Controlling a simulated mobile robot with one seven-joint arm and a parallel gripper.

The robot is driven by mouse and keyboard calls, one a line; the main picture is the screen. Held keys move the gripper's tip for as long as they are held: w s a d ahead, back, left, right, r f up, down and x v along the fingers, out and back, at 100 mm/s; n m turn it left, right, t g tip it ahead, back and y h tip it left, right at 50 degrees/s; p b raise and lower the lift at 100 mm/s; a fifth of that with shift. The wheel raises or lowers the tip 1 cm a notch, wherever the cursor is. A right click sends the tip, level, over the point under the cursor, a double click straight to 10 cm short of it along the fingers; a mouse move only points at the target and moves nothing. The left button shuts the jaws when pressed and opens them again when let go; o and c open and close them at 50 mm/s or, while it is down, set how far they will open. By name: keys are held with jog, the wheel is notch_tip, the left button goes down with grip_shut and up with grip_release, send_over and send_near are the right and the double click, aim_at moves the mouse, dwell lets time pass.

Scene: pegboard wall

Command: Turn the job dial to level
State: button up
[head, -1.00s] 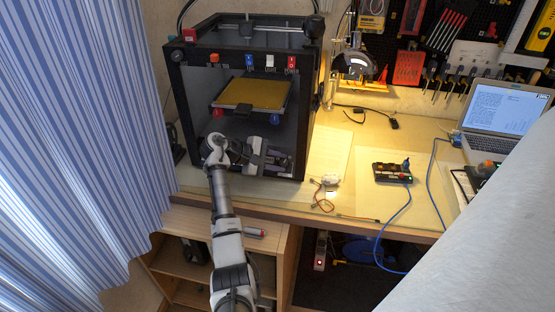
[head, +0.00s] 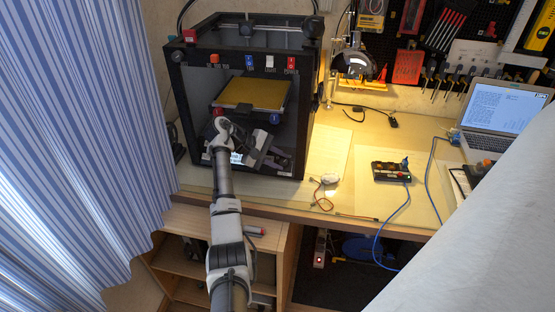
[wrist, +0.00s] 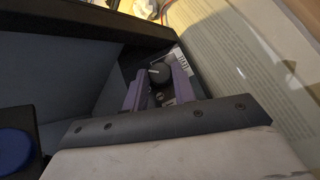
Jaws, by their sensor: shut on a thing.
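The job dial (wrist: 160,73) is a dark round knob with a white pointer line, seen in the wrist view at the printer's front. My gripper (wrist: 158,84) has its two purple fingers on either side of the knob and is shut on it. White markings show beside the dial, but they are too small and partly covered to read. In the head view my gripper (head: 270,157) is tilted at the lower front of the black printer (head: 298,110) and hides the dial. A lit screen (head: 237,158) shows just left of the gripper.
The printer's yellow bed (head: 252,94) is above my gripper, with a blue knob (head: 275,119) under it. A blue-striped curtain (head: 75,150) hangs at left. A paper sheet (head: 328,150) and a small black box (head: 391,172) lie on the desk to the right.

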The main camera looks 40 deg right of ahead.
jog(key=o, duration=0.7)
jog(key=shift+f, duration=0.1)
jog(key=shift+b+v, duration=0.9)
jog(key=shift+v, duration=2.85)
